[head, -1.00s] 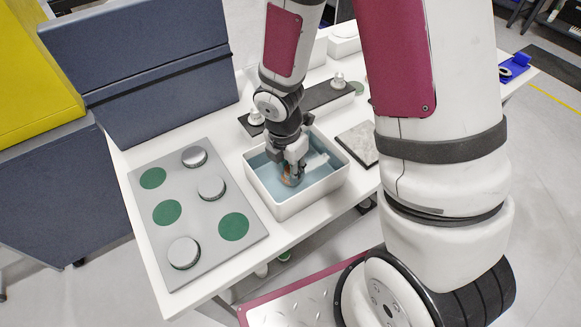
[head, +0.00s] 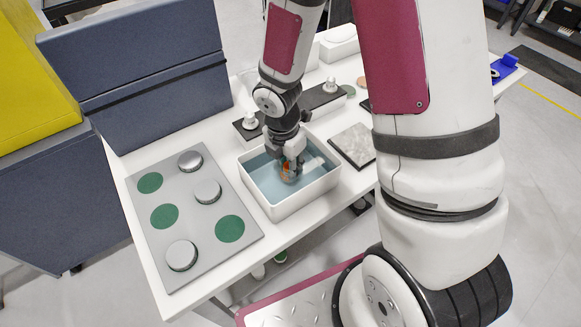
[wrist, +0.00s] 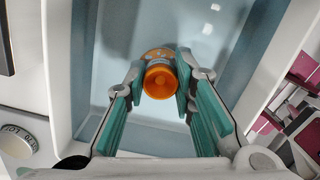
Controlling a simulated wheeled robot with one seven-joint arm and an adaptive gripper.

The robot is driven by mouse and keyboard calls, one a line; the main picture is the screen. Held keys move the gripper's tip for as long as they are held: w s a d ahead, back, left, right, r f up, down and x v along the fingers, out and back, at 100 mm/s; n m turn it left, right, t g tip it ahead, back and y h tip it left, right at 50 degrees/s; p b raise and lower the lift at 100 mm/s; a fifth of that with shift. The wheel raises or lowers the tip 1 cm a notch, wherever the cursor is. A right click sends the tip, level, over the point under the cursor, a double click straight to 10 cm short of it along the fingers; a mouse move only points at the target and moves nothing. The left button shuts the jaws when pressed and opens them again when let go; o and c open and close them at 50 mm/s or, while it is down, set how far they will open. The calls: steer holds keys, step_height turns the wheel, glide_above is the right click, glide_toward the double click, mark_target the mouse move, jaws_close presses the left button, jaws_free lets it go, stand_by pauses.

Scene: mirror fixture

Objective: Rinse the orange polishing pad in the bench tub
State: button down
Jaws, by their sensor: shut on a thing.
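The orange polishing pad (wrist: 160,80) is between the two fingers of my gripper (wrist: 159,88) in the wrist view, with its round orange end facing the camera. My gripper (head: 290,170) is shut on it and points down inside the white bench tub (head: 292,207). The tub holds bluish water (head: 262,178). In the head view only a small orange patch of the pad (head: 286,168) shows, at or near the water surface; how deep it sits is unclear. My fingers hide part of the pad.
A grey plate (head: 208,238) left of the tub carries silver discs (head: 182,255) and green circles (head: 230,229). A dark strip with knobs (head: 323,96) lies behind the tub. A speckled slab (head: 353,146) lies to its right. A dark blue panel (head: 140,75) stands at the back left.

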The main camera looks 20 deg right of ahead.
steer(key=shift+s+r+p, duration=0.1)
steer(key=shift+r+p, duration=1.75)
steer(key=shift+r, duration=1.25)
steer(key=shift+r+p, duration=0.55)
steer(key=shift+r, duration=0.7)
steer(key=shift+r, duration=0.1)
steer(key=shift+r+p, duration=0.85)
steer(key=shift+r, duration=1.05)
